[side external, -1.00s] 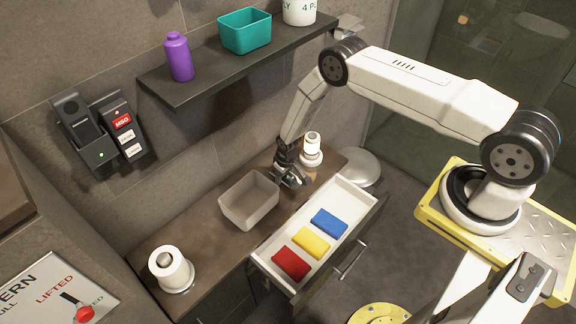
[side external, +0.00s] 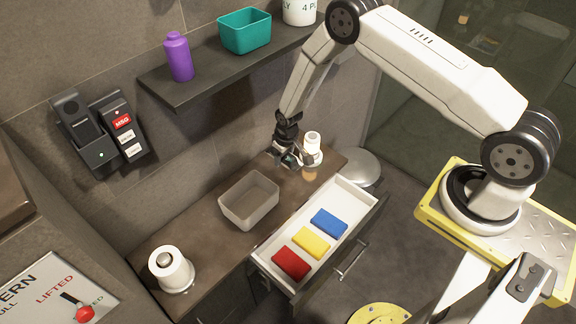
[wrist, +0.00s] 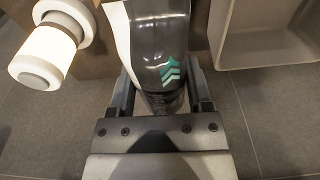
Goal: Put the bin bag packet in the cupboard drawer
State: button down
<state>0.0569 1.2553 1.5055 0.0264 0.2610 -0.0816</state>
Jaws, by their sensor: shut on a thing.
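The bin bag packet (wrist: 150,38) is a dark, glossy bundle with a pale stripe and teal chevrons in the wrist view. My gripper (wrist: 161,95) is shut on it, one finger on each side. In the side view my gripper (side external: 293,160) is above the far end of the counter, and the packet in it is small and mostly hidden. The cupboard drawer (side external: 268,262) is pulled open, below and to the front of my gripper. It holds a blue pack (side external: 329,222), a yellow pack (side external: 311,242) and a red pack (side external: 291,264).
A grey open bin (side external: 249,205) stands on the counter (side external: 215,240), left of my gripper. A white cylindrical item (side external: 313,142) stands close on its right. A paper roll (side external: 170,268) is at the near end. A shelf (side external: 215,75) hangs above.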

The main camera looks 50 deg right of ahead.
dwell(0.6)
jog(key=shift+m, duration=0.6)
jog(key=s+d+f, duration=0.1)
jog(key=s, duration=0.1)
jog(key=s+d+f, duration=0.1)
jog(key=s+d, duration=0.1)
jog(key=s, duration=0.1)
jog(key=s+d+f, duration=0.1)
jog(key=s+f, duration=0.1)
jog(key=shift+s+d, duration=0.2)
jog(key=shift+d, duration=0.05)
jog(key=s+d+f+m+h, duration=0.1)
jog(key=s+d+m, duration=0.1)
jog(key=s, duration=1)
jog(key=s+d+f+m, duration=0.1)
jog(key=s+f, duration=0.1)
jog(key=s, duration=1)
send_over(344, 205)
jog(key=s, duration=0.2)
jog(key=f, duration=0.7)
jog(key=shift+w+a+f, duration=0.2)
jog(key=shift+f, duration=0.2)
jog(key=shift+w+d+f, duration=0.25)
jog(key=shift+w+f, duration=0.4)
jog(key=shift+f, duration=0.05)
jog(key=shift+f, duration=0.1)
